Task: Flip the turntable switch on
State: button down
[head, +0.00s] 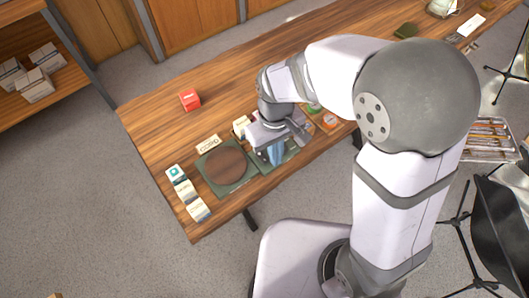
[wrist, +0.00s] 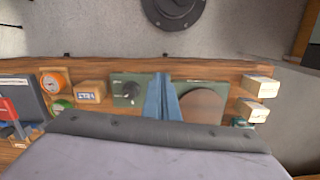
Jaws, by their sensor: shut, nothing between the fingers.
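The turntable, a round brown disc (head: 226,165) on a dark green base, sits near the front edge of the wooden table in the head view. It also shows in the wrist view (wrist: 204,106), right of the fingers. Beside it is a green panel with a dark round knob or switch (wrist: 130,93), left of the fingers in the wrist view; its setting is too small to tell. In the head view my gripper mostly hides this panel. My gripper (head: 276,155) points down with blue fingers (wrist: 161,98) shut and empty, between knob and disc; I cannot tell whether it touches anything.
A red box (head: 190,99) stands behind the turntable, and a small card (head: 208,144) lies nearer it. Several small boxes (head: 186,191) line the table's left end. Orange (wrist: 53,83) and green round items and a labelled box (wrist: 90,92) stand beyond the knob panel.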

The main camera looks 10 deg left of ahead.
jog(key=w+a+r+n, duration=0.2)
jog(key=w+a+n, duration=0.1)
jog(key=a+n, duration=0.15)
notch_tip(320, 180, up, 6)
jog(key=n, duration=1.5)
send_over(266, 161)
jog(key=w+a, duration=0.2)
jog(key=shift+r+g+h, duration=0.15)
jog(key=shift+g+h, duration=0.15)
jog(key=shift+h, duration=0.1)
jog(key=f+p, duration=0.1)
jog(key=f, duration=0.3)
jog(key=s+d+f+p, duration=0.1)
jog(key=f, duration=0.4)
jog(key=f+p, duration=0.1)
jog(key=f, duration=0.4)
jog(key=shift+s+d, duration=0.3)
